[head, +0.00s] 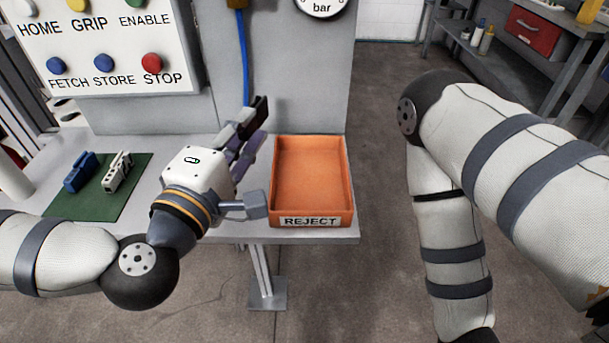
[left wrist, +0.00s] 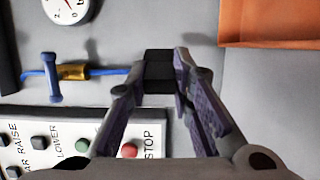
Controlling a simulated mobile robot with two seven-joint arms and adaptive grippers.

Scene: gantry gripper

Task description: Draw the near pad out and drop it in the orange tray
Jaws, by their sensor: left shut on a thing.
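My left gripper (head: 250,132) is shut on a black pad (head: 260,112), whose end shows past the fingertips, left of the orange tray in the head view. In the left wrist view the black pad (left wrist: 159,70) lies between the two fingertips of the left gripper (left wrist: 160,82). The orange tray (head: 312,220) is marked REJECT, looks empty and sits at the right end of the bench. Part of it also shows at the top right of the left wrist view (left wrist: 270,28). My right gripper is out of view; only its arm shows at the right.
A button panel (head: 110,50) and a gauge (head: 321,5) are above the bench (head: 250,230). A blue hose (head: 245,60) hangs behind the left gripper. A blue part (head: 80,172) and a whitish part (head: 118,172) lie on a green mat (head: 95,205).

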